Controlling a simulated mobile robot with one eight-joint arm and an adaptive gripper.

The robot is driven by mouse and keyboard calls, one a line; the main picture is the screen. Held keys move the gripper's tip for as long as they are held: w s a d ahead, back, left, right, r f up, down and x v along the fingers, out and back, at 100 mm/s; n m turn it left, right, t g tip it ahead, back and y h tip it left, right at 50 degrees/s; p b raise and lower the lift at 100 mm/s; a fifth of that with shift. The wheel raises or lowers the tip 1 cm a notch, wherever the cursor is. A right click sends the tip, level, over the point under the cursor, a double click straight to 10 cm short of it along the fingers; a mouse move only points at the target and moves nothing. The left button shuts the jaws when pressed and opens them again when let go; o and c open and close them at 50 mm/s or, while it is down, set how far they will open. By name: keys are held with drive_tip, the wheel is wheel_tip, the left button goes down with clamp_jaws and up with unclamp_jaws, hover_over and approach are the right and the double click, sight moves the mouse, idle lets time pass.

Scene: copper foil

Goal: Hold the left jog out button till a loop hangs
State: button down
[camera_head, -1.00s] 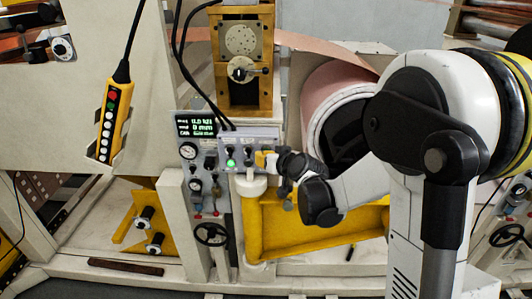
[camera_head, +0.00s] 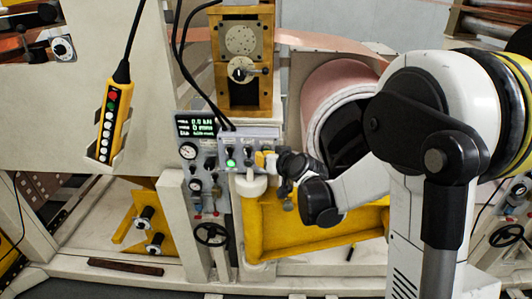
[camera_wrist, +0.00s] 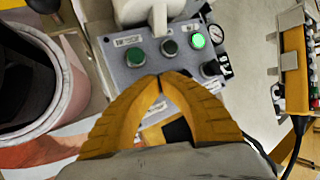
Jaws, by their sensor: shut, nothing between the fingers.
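My gripper (camera_wrist: 160,80) is shut and empty, its yellow fingertips close together over the grey control panel (camera_wrist: 112,50). In the head view the gripper (camera_head: 262,160) is at the panel's right part. The fingertips are just below the first two in the wrist view; contact cannot be told. The labels are too small to read, so I cannot tell which is jog out. The copper foil (camera_head: 315,44) runs to the coil (camera_head: 335,88) at the right.
A dark display (camera_head: 196,126) with figures sits left of the buttons. A yellow pendant (camera_head: 108,120) hangs at the left. A handwheel (camera_head: 211,234) and a yellow frame (camera_head: 300,245) are below the panel.

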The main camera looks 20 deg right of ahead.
idle(0.8)
drive_tip(key=shift+s+a, duration=0.3)
drive_tip(key=shift+s, duration=0.55)
drive_tip(key=s, duration=0.1)
drive_tip(key=s+a, duration=0.1)
drive_tip(key=s, duration=0.2)
drive_tip(key=shift+s+a+b, duration=0.25)
drive_tip(key=shift+s+b, duration=0.1)
drive_tip(key=shift+s, duration=0.05)
